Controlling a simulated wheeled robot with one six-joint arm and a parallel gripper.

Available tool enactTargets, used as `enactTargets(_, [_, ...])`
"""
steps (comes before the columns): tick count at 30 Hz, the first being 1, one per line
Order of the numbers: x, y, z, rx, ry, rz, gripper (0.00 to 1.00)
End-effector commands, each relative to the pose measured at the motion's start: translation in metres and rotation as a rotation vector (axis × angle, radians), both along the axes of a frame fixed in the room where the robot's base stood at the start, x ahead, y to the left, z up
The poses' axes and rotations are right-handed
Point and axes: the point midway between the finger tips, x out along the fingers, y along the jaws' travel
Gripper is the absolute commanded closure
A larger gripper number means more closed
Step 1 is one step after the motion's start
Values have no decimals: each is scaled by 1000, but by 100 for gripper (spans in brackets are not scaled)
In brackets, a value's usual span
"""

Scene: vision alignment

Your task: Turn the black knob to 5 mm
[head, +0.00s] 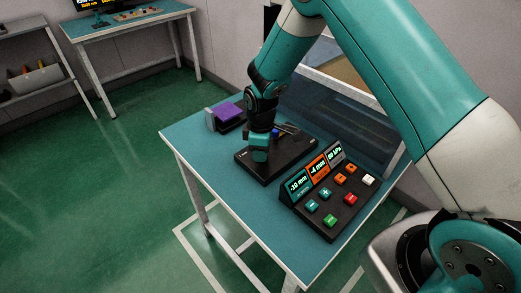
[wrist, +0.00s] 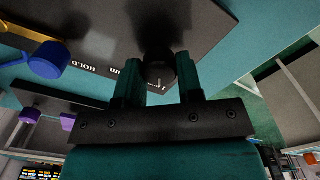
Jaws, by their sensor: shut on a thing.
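In the wrist view the black knob (wrist: 158,66) stands on a dark panel (wrist: 203,20) between the two teal fingers of my gripper (wrist: 160,82), which is shut on it. A small light mark shows on the knob's face. In the head view my gripper (head: 260,149) points down onto the dark panel (head: 288,160) on the teal table and hides the knob. On the console (head: 318,212), the teal display (head: 297,184) reads -10 mm. The orange display (head: 318,169) seems to read -4 mm.
A third display (head: 335,154) shows a kPa value. Several coloured buttons cover the console. A blue knob (wrist: 48,60) sits near the word HOLD. A purple block (head: 228,111) stands at the table's back left. A dark transparent screen (head: 335,108) stands behind.

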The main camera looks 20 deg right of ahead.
Motion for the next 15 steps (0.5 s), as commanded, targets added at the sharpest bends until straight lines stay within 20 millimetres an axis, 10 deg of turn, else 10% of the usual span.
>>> enactTargets(15, [1, -1, 0, 0, 0, -343, 90])
